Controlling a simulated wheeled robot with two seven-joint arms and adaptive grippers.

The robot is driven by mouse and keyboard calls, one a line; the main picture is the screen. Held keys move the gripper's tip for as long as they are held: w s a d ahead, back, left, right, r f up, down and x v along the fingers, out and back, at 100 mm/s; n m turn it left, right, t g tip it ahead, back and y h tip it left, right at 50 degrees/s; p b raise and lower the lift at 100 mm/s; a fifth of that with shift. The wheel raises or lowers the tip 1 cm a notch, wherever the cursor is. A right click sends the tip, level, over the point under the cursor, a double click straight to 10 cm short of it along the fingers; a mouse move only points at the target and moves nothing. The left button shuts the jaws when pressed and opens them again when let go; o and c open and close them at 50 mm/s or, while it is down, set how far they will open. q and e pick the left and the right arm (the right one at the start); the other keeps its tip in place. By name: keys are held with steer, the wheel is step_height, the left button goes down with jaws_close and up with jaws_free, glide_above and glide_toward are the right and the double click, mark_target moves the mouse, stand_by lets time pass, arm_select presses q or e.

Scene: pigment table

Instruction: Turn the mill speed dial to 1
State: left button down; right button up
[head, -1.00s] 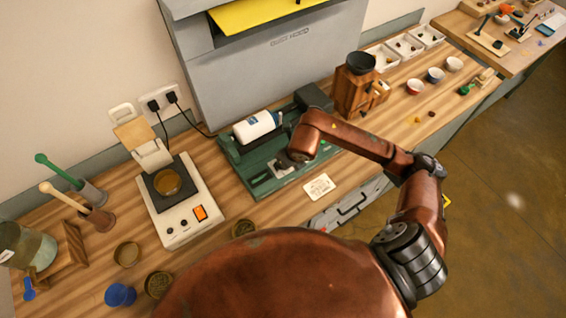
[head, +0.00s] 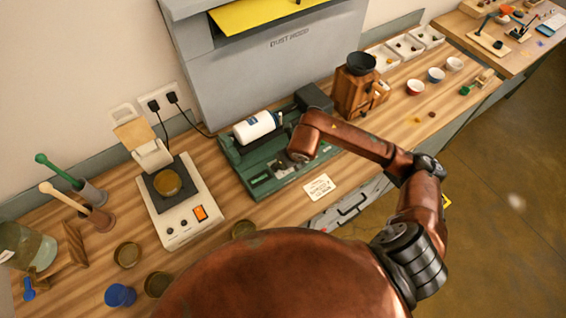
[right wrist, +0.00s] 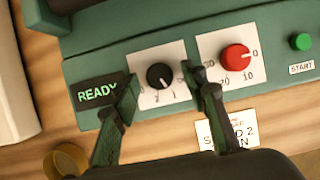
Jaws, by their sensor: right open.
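The mill (head: 240,155) is a green machine on the wooden bench, carrying a white jar. Its front panel fills the upper right wrist view. The speed dial (right wrist: 160,76) is a black knob on a white numbered plate. Its pale pointer mark faces the lower right, but its exact setting is hard to read. My right gripper (right wrist: 165,82) is open, one finger on each side of the black dial; contact is not clear. The head view hides its fingers under my wrist. My left gripper is out of view.
A red dial (right wrist: 235,58) sits right of the black one, close to my right finger. Beyond it is the green START button (right wrist: 301,41). A READY display (right wrist: 98,92) is left. A card (head: 318,187) lies on the bench before the mill.

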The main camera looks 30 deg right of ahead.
steer(key=v, duration=1.2)
steer(key=shift+a, duration=0.1)
